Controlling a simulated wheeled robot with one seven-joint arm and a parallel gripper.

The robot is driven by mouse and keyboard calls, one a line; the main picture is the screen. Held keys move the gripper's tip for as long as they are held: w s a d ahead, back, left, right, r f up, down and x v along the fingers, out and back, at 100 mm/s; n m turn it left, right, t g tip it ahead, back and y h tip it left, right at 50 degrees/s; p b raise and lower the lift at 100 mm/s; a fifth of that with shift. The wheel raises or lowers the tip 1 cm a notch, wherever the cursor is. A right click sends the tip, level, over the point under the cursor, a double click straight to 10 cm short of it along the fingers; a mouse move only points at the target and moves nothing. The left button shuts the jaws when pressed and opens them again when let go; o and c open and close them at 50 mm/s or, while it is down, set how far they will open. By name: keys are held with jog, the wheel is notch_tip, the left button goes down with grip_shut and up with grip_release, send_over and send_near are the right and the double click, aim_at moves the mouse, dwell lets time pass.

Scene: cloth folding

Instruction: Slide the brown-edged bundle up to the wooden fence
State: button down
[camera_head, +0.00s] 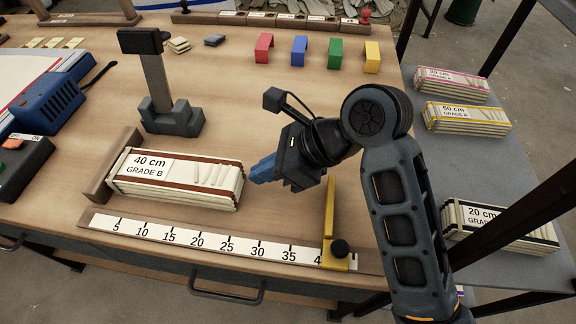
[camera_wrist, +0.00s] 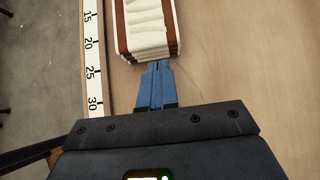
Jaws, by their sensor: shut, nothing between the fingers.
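The brown-edged bundle (camera_head: 200,176), labelled 40 cm GRADE B, lies flat on the wooden bench, above the ruler. Its left end is at the wooden fence (camera_head: 101,186); I cannot tell whether they touch or a thin gap is left. My gripper (camera_head: 256,172) is shut and empty, low at the bundle's right end. In the wrist view the bundle's end (camera_wrist: 148,40) is right in front of my blue fingertips (camera_wrist: 155,64). They look touching or nearly so. The fence is not in the wrist view.
A ruler (camera_head: 200,240) with a yellow stop (camera_head: 330,215) runs along the front edge. A dark stand (camera_head: 165,115) is behind the bundle. Coloured blocks (camera_head: 299,50) stand at the back. Other bundles (camera_head: 465,118) lie on the grey shelf at right.

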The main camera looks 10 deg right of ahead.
aim_at(236, 173)
jog(key=shift+w+a, duration=0.25)
jog(key=shift+a, duration=0.45)
jog(key=p, duration=0.3)
jog(key=shift+w+a+r, duration=0.1)
jog(key=shift+a+r, duration=0.2)
jog(key=shift+r, duration=0.1)
jog(key=p, duration=0.3)
jog(key=shift+w+a, duration=0.1)
jog(key=shift+a, duration=0.25)
jog(key=shift+f+p, duration=0.1)
jog(key=shift+p, duration=0.35)
